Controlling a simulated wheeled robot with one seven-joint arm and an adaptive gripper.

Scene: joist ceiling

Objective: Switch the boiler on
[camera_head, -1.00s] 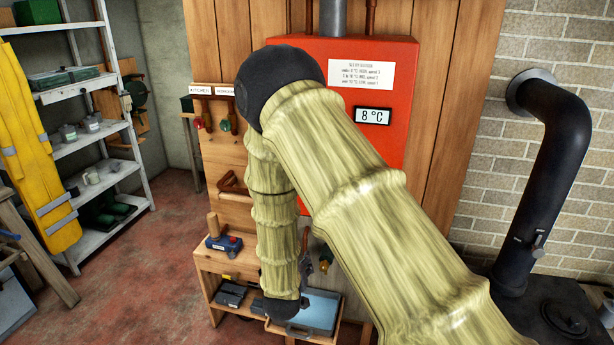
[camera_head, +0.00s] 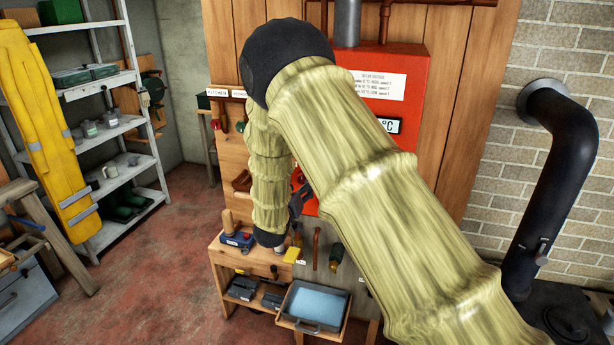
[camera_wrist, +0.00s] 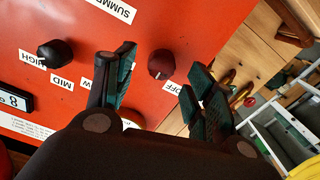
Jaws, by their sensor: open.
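The red boiler (camera_head: 395,60) hangs on the wooden wall, partly hidden by my arm. The wrist view shows its panel (camera_wrist: 85,20) close up, tilted in the picture. A dark red round knob (camera_wrist: 161,64) sits beside an "OFF" label (camera_wrist: 172,88). A black knob (camera_wrist: 55,54) is to its left, near "HIGH" and "MID" labels. My gripper (camera_wrist: 160,88) is open and empty, its fingers on either side of the dark red knob in the picture. I cannot tell whether they touch it. In the head view my gripper (camera_head: 299,197) is mostly hidden behind my arm.
A wooden bench (camera_head: 225,250) below holds a blue tray (camera_head: 318,303) and tools. A black stove pipe (camera_head: 550,180) stands at the right. Shelves (camera_head: 130,165) and yellow overalls (camera_head: 45,130) are at the left. The red floor between is clear.

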